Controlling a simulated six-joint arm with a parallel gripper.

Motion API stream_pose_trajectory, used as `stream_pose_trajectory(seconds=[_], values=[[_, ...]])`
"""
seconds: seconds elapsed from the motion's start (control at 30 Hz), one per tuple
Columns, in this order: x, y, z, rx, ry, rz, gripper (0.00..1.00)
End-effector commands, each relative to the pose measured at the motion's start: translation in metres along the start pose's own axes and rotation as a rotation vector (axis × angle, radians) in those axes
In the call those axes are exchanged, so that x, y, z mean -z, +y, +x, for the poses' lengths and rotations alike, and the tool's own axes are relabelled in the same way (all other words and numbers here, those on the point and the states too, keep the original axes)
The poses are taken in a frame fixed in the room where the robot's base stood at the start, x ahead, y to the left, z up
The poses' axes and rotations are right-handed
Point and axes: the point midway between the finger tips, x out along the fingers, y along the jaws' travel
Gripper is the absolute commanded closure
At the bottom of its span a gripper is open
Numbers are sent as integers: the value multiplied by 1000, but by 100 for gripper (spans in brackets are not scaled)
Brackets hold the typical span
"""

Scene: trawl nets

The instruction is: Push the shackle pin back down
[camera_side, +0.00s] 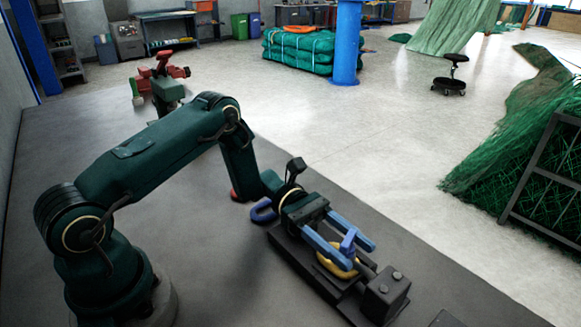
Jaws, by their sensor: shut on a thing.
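My gripper (357,256) is low over a dark fixture (309,268), its two blue fingers pointing to the lower right. Between the fingers stands an upright blue piece (348,241), which looks like the shackle pin; the fingers are shut on it. A yellow rounded part (331,268) sits under and around the fingers, partly hidden by them. How deep the pin sits cannot be told. A blue U-shaped piece (264,215) lies just left of my gripper, partly hidden by it.
A dark block with round bolt heads (391,302) rises at the fixture's right end, close to the fingertips. A small red part (234,195) shows behind my arm. A red vise (164,72) stands farther back. The grey bench (222,285) left of the fixture is clear.

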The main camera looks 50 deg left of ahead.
Motion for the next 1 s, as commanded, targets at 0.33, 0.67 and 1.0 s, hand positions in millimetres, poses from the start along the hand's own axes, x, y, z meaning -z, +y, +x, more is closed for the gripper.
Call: stream_pose_trajectory(seconds=[0.33,0.67,1.0], values=[[2,0,-3,-4,7,-3,40],[2,1,-43,-7,7,-2,40],[2,0,-52,-3,8,-4,40]])
